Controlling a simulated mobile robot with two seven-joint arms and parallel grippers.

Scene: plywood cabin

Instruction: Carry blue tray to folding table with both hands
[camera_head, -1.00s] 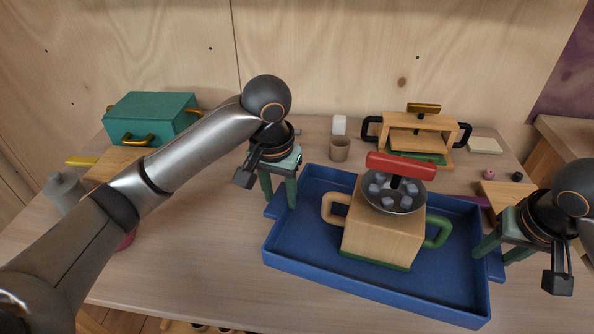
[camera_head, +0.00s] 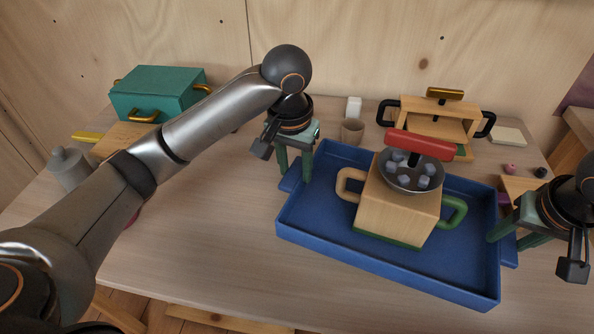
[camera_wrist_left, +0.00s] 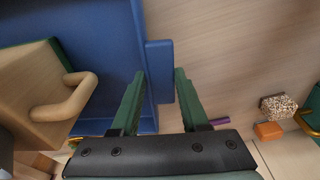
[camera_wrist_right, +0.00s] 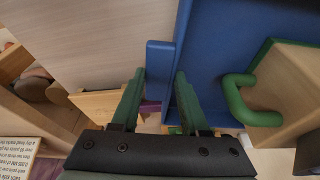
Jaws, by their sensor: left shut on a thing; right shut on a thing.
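The blue tray (camera_head: 330,245) is at the front right of the wooden tabletop in the head view. It carries a wooden block-like pot (camera_head: 392,215) with one tan and one green handle, topped by a red-handled pan (camera_head: 415,172) holding several grey cubes. My left gripper (camera_head: 296,176) is shut on the tray's left tab, which also shows between the fingers in the left wrist view (camera_wrist_left: 160,70). My right gripper (camera_head: 508,236) is shut on the right tab, seen in the right wrist view (camera_wrist_right: 158,70). I cannot tell whether the tray's underside touches the tabletop. No folding table is clearly identifiable.
A teal box (camera_head: 160,92) and a grey bottle (camera_head: 70,168) are at left.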

